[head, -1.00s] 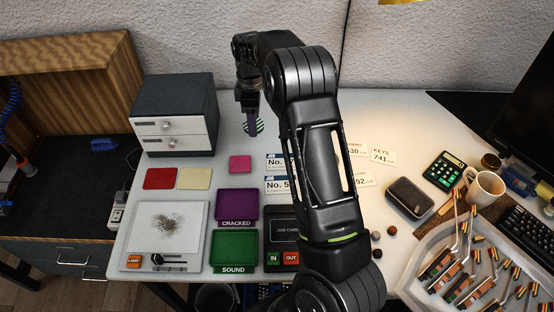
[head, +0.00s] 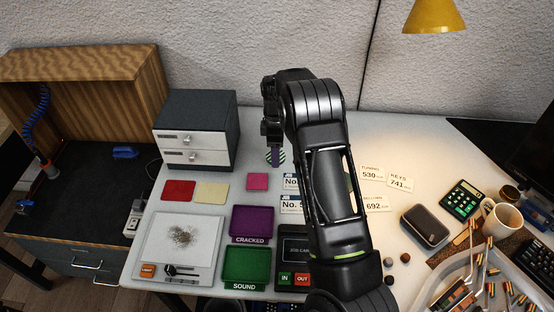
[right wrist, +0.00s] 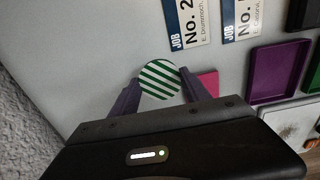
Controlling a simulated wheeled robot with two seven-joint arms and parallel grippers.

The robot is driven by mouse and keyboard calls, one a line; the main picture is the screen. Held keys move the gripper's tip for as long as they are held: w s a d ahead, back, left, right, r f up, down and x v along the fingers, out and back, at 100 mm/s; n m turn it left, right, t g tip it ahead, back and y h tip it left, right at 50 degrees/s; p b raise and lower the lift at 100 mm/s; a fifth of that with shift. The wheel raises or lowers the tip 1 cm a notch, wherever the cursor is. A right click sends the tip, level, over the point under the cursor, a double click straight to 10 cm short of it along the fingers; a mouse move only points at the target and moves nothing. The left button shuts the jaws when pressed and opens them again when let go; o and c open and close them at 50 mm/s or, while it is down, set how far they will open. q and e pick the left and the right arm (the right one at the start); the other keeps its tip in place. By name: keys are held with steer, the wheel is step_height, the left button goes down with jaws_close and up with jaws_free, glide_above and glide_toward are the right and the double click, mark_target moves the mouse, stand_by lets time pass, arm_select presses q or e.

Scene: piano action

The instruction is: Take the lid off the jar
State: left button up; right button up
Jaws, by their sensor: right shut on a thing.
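The lid is a round disc with green and white stripes (right wrist: 160,79). In the right wrist view it lies between the two purple fingers of my right gripper (right wrist: 157,92), which is shut on it. In the head view, my right gripper (head: 275,157) points down at the back of the table, and the lid's striped edge (head: 282,157) shows around a finger. The jar's body cannot be made out in either view, so I cannot tell whether lid and jar are touching. My left gripper is out of view.
A two-drawer cabinet (head: 196,130) stands to the left. A pink pad (head: 257,181) and job cards (head: 291,203) lie nearby. Purple (head: 252,221) and green (head: 246,265) trays are nearer the front. A dark case (head: 425,226) and mug (head: 502,220) are at the right.

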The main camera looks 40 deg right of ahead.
step_height(320, 180, down, 3)
steer(key=shift+f+p, duration=0.1)
steer(key=shift+p, duration=0.35)
steer(key=shift+f, duration=0.25)
steer(key=shift+f, duration=0.2)
steer(key=o, duration=1.5)
steer(key=shift+o, duration=0.2)
steer(key=shift+r, duration=0.15)
